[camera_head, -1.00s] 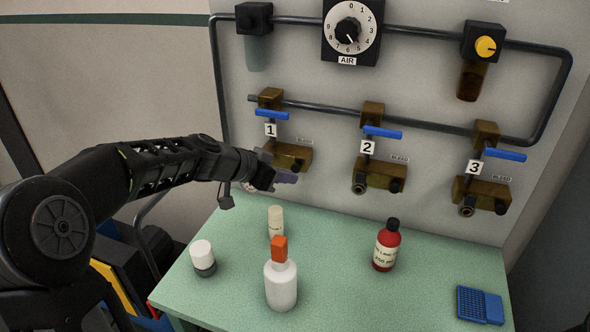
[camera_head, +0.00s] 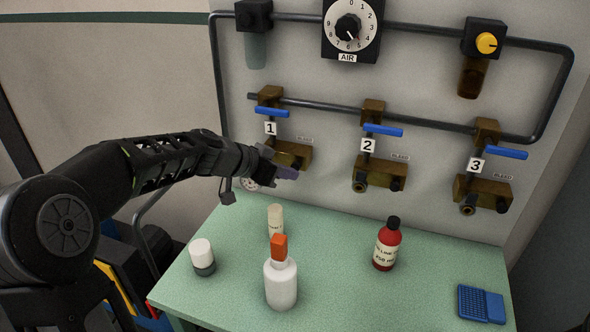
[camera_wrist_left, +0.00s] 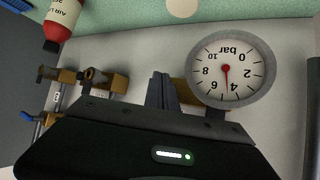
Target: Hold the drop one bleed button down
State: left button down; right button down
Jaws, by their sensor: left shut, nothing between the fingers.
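Drop one is the brass block (camera_head: 300,152) under the number 1 plate (camera_head: 271,129), with a blue lever (camera_head: 271,112) above it and a BLEED label at its upper right. My left gripper (camera_head: 288,174) is shut and empty, its fingertips in front of the lower right part of this block. Drop one's bleed button is hidden behind the gripper, so I cannot tell whether they touch. In the left wrist view the shut fingers (camera_wrist_left: 162,90) point at the brass block beside a round pressure gauge (camera_wrist_left: 231,70). The gauge needle stands between 4 and 6 bar. My right gripper is not in view.
Drop two (camera_head: 380,176) and drop three (camera_head: 484,193) are to the right, each with a dark knob near its BLEED label.

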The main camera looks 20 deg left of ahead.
pick_arm(q)
jog(key=shift+w, duration=0.5)
dwell(0.8)
jog(key=shift+s+b, duration=0.9)
jog(key=shift+s, duration=0.1)
jog(key=s+b, duration=0.1)
jog(key=s, duration=0.1)
jog(key=s+b, duration=0.1)
jog(key=s, duration=0.1)
jog(key=shift+s+d+b, duration=0.2)
jog(key=shift+s+b, duration=0.2)
